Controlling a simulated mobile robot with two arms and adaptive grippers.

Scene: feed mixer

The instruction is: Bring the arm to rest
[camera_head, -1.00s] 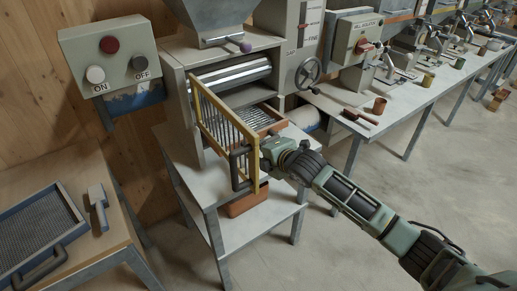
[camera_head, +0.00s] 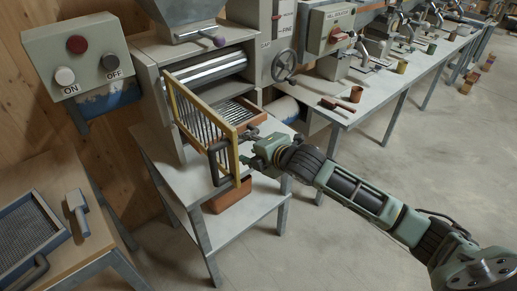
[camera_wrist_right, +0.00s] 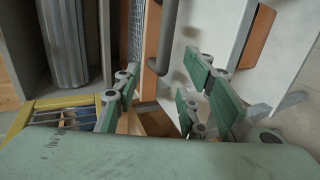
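My right gripper (camera_head: 247,149) is just right of the yellow barred guard (camera_head: 203,122) on the mill. Its fingers are spread and nothing is between them. In the right wrist view the green finger pads of the gripper (camera_wrist_right: 160,105) are wide apart. The guard stands swung out in front of the rollers, with a dark handle (camera_head: 214,164) on its face. A corner of its yellow frame shows in the right wrist view (camera_wrist_right: 50,103). My right arm reaches in from the lower right. My left gripper is not in view.
The mill's metal table (camera_head: 240,226) is below the gripper, with an orange tray (camera_head: 231,194) on its lower part. A long bench (camera_head: 385,82) runs right.

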